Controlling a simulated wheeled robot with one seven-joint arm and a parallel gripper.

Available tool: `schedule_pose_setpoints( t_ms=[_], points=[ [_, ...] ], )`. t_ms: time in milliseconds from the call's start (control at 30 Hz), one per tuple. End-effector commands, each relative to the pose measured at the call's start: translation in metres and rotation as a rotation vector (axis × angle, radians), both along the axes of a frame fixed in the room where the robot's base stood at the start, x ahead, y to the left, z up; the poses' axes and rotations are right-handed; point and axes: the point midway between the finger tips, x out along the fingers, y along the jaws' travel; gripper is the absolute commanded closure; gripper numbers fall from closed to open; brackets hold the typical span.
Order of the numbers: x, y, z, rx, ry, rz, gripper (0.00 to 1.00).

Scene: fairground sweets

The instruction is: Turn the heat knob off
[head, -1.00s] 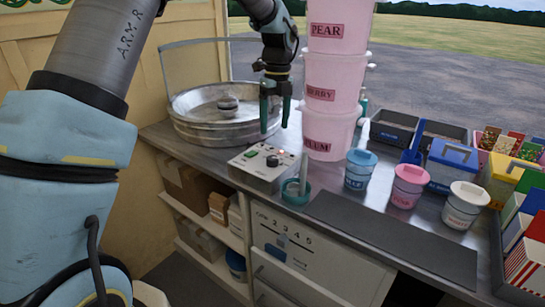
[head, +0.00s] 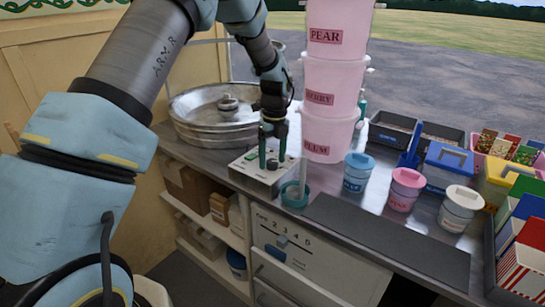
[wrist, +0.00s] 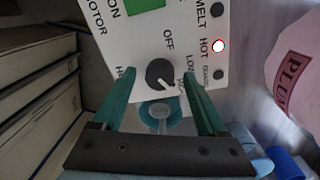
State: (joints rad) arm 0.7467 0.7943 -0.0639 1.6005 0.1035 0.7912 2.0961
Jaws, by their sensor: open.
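The heat knob (wrist: 160,73) is a small black dial on a pale control box (head: 262,174). In the wrist view its white mark seems to point down and right, toward the HIGH label and away from OFF at the top. My gripper (head: 272,158) points down over the box with its green fingers apart. In the wrist view the fingers (wrist: 158,70) stand on either side of the knob with gaps showing; I cannot tell how far above the panel they are. The HOT lamp (wrist: 218,46) looks lit, and a green switch (wrist: 145,5) is marked ON.
A round metal pan (head: 215,118) stands behind the box. Stacked pink tubs (head: 330,95) rise close on the right. A teal cup with a stick (head: 294,193) sits at the box's front right. Lidded jars (head: 358,172) stand further right. A dark mat (head: 390,235) lies bare in front.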

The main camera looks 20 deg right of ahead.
Motion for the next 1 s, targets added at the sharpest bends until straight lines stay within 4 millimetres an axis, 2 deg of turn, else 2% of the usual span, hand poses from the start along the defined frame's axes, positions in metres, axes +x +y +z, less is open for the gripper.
schedule_pose_setpoints(
  t_ms=[67,667,1000],
  points=[
    [0.0,0.0,0.0001,0.0,0.0,0.0,0.31],
    [0.0,0.0001,0.0004,0.0,0.0,0.0,0.99],
    [0.0002,0.0002,0.0003,0.0,0.0,0.018,1.0]
  ],
)
